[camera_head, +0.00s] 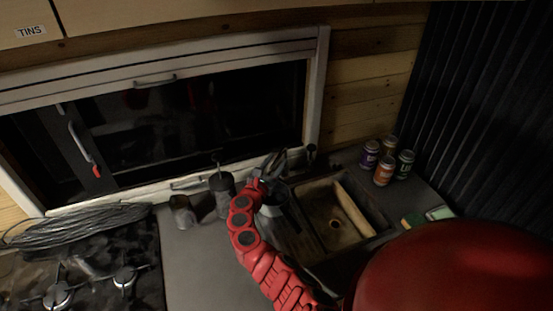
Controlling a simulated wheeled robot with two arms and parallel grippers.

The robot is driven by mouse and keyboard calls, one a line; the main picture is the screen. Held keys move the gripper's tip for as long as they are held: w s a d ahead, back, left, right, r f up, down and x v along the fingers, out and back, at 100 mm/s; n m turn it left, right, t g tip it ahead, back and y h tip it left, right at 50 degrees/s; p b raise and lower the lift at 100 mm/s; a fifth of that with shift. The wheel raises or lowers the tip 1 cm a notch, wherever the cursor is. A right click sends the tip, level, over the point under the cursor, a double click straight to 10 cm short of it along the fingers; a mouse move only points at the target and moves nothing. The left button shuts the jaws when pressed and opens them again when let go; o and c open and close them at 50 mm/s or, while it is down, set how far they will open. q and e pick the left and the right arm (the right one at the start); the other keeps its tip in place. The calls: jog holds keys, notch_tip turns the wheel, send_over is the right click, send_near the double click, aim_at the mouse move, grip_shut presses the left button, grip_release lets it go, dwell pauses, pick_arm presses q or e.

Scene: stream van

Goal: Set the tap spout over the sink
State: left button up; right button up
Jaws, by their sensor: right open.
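The sink (318,222) is a brown, worn basin set in the grey counter, with a drain in its floor. A pale wooden bar (352,209) lies along its right part. My right gripper (280,172) is open at the back left corner of the sink, at the end of my red arm. Dark, slim parts around it look like the tap and the gripper's fingers together. I cannot tell them apart, nor which way the spout points, nor whether the fingers touch it. My left gripper is not in view.
Several cans (383,170) stand right of the sink by a dark ribbed curtain (470,110). A dark mug (222,190) and a small jar (183,212) stand left of my gripper. Coiled cable (75,228) lies behind the stove (95,285). A window (200,105) is behind.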

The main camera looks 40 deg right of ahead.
jog(key=shift+w+d, duration=0.2)
jog(key=shift+d, duration=0.2)
grip_shut()
dwell(1.3)
